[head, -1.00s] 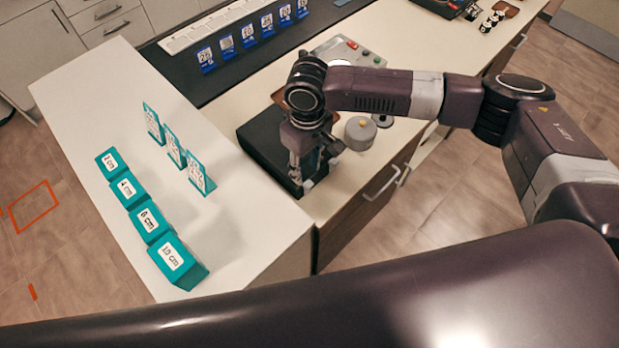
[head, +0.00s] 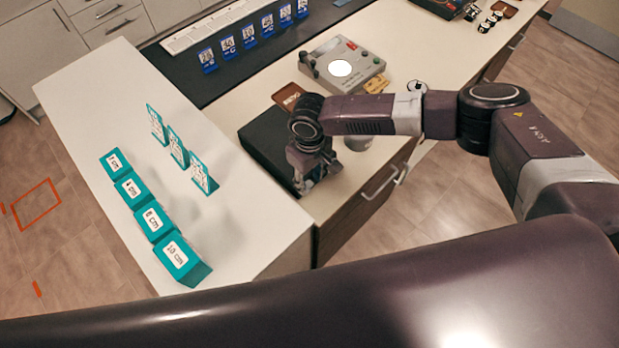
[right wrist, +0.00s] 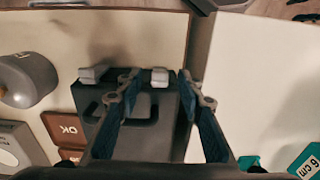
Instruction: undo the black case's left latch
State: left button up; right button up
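The black case (head: 264,140) lies on the cream counter beside the white table, partly hidden by my right arm. In the right wrist view the case (right wrist: 165,135) shows a handle and two pale grey latches at its edge. One latch (right wrist: 160,76) is between my right fingertips, and the other latch (right wrist: 92,74) is outside them. My right gripper (right wrist: 157,80) points down, open, with its fingers apart around the first latch; I cannot tell whether they touch it. In the head view my right gripper (head: 302,188) is at the case's near corner. My left gripper is not in view.
A grey device with a white disc (head: 341,68) and a brown OK card (head: 288,95) are behind the case. A grey cylinder (right wrist: 28,78) stands beside it. Teal size blocks (head: 182,260) and upright teal cards (head: 178,146) stand on the white table (head: 235,240).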

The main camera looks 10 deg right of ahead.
grip_shut()
jog(key=shift+s, duration=0.1)
jog(key=s+t+y, duration=0.1)
jog(key=s+d+f+t, duration=0.1)
jog(key=s+d+t+y+b, duration=0.1)
jog(key=t, duration=0.1)
jog(key=shift+f+y, duration=0.3)
jog(key=shift+f, duration=0.05)
jog(key=shift+s+d+f+t+y+b, duration=0.2)
jog(key=shift+s+t+y+b, duration=0.1)
jog(key=shift+b, duration=0.15)
jog(key=f+t+b, duration=0.1)
jog(key=b, duration=0.2)
jog(key=s+t+y+b, duration=0.1)
jog(key=b, duration=0.2)
jog(key=d+f+t+y+b, duration=0.1)
jog(key=t+b, duration=0.1)
jog(key=b, duration=0.1)
jog(key=shift+s+f, duration=0.3)
jog(key=shift+d+t+y+b, duration=0.15)
jog(key=shift+t+y+b, duration=0.25)
jog(key=shift+b, duration=0.35)
jog(key=shift+r, duration=0.1)
